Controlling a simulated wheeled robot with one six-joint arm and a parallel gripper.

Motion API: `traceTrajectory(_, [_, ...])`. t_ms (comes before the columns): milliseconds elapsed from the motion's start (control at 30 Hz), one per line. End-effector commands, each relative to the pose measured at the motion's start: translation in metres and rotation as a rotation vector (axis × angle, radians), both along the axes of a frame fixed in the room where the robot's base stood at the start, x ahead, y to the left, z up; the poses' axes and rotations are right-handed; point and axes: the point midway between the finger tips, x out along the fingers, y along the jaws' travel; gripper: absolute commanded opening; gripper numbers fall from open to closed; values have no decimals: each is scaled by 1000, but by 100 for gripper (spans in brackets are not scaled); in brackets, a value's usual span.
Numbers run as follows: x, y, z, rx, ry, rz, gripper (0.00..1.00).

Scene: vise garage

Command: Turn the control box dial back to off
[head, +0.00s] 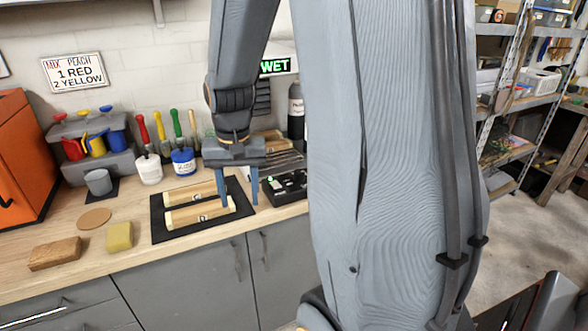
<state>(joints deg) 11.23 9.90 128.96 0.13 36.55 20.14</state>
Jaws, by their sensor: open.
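The black control box (287,188) sits on the workbench, right of the black mat and close to my arm link. A small green light shows at its left part. Its dial is too small to read, so I cannot tell its setting. My gripper (238,198) points down with its two fingers apart, open and empty. In the head view it appears just left of the control box, over the right edge of the black mat. I cannot tell its exact height or whether it touches anything.
Two lettered wooden blocks lie on the black mat (159,228). Brush jars (183,161), a dark bottle (296,110) and a wire rack stand behind. A grey cup (98,181), yellow sponge (120,236) and brown block (55,253) are left. My arm hides the bench's right part.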

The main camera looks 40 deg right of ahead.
Motion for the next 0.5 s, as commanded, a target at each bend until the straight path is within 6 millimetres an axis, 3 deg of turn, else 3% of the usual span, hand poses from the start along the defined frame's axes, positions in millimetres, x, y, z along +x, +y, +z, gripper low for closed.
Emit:
traceTrajectory(33, [21,-38,0,8,8,-150,47])
traceTrajectory(100, [39,-85,6,20,22,-353,47])
traceTrajectory(200, [55,-147,13,34,39,-608,47])
traceTrajectory(300, [61,-195,20,43,52,-804,47])
traceTrajectory(400, [63,-225,24,49,60,-928,47])
traceTrajectory(500, [63,-238,25,52,66,-989,47])
